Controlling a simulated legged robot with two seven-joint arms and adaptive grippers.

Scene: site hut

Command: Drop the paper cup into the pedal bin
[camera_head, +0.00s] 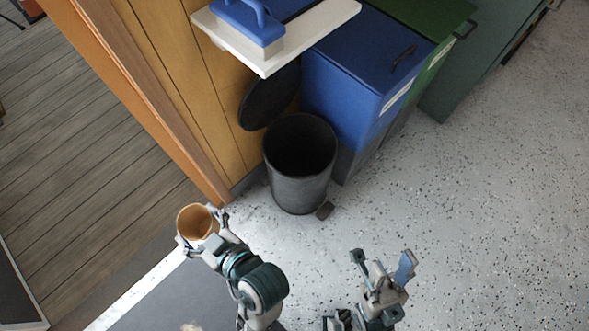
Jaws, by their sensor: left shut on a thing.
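A brown paper cup (191,217) is at the lower left, its open mouth showing to the camera. My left gripper (201,227) is shut around the cup and holds it, to the left of the bin and apart from it. The black pedal bin (300,185) stands on the speckled floor in the middle. Its round lid (270,97) is up, leaning back towards the wall, and its dark mouth is open. What is inside cannot be seen. My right gripper (382,258) is at the lower right with its fingers apart, open and empty, short of the bin.
A white shelf (318,27) with a blue tool (247,24) on it juts out above the bin. A blue box bin (345,70) and a green one (425,22) stand behind right. A wooden wall edge (150,95) is at left. Floor at right is clear.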

